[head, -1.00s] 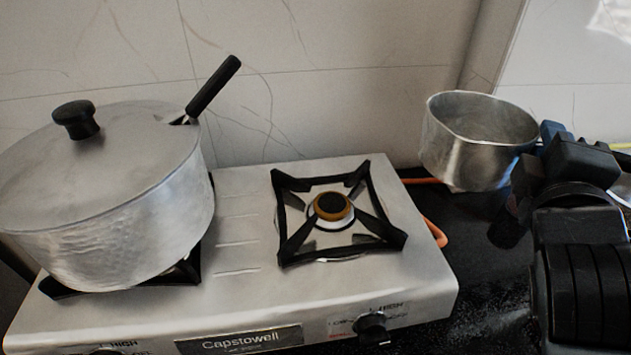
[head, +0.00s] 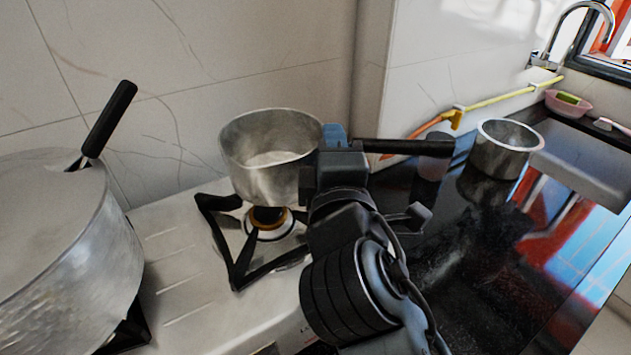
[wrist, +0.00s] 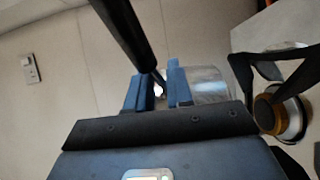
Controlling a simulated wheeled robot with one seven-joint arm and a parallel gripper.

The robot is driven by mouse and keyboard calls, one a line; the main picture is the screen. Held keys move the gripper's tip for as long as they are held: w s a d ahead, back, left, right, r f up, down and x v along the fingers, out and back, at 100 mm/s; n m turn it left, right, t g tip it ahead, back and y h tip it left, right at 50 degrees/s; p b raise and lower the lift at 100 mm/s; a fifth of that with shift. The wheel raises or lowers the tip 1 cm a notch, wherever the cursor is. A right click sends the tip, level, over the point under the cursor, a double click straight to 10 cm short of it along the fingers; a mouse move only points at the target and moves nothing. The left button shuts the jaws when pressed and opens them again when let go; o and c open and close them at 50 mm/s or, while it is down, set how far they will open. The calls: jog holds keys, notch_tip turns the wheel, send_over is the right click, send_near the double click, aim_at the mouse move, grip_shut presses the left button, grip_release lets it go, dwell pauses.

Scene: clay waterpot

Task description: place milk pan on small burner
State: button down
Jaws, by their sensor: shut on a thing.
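The milk pan (head: 262,160) is a small silver pan with a black handle (head: 405,147). My gripper (head: 335,140) is shut on the pan's handle close to the pan's wall and holds it up. In the head view the pan is over the back part of the small burner (head: 268,222) and looks roughly level. The burner's brass cap and black pan support show below and in front of it. In the wrist view the pan (wrist: 208,84) is partly hidden behind the blue fingers (wrist: 157,90), and the burner (wrist: 282,112) is at the right.
A large lidded pot (head: 60,255) with a black-handled utensil covers the left burner. A tiled wall (head: 230,50) stands close behind the stove. Another metal pot (head: 505,150) stands on the black counter at the right, near a yellow-orange hose (head: 500,97).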

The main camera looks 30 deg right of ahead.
jog(key=shift+w+a+f, duration=0.1)
jog(key=shift+a+f, duration=0.25)
jog(key=shift+f, duration=0.55)
jog(key=shift+w+a+f, duration=0.1)
jog(key=shift+a+f, duration=0.25)
jog(key=shift+f, duration=0.5)
jog(key=shift+w+a+f, duration=0.1)
jog(key=shift+a+f, duration=0.25)
jog(key=shift+f, duration=0.55)
jog(key=c, duration=1)
grip_release()
jog(key=shift+f, duration=0.15)
jog(key=shift+s, duration=0.1)
jog(key=b+v, duration=0.2)
jog(key=v, duration=1)
jog(key=shift+b, duration=0.4)
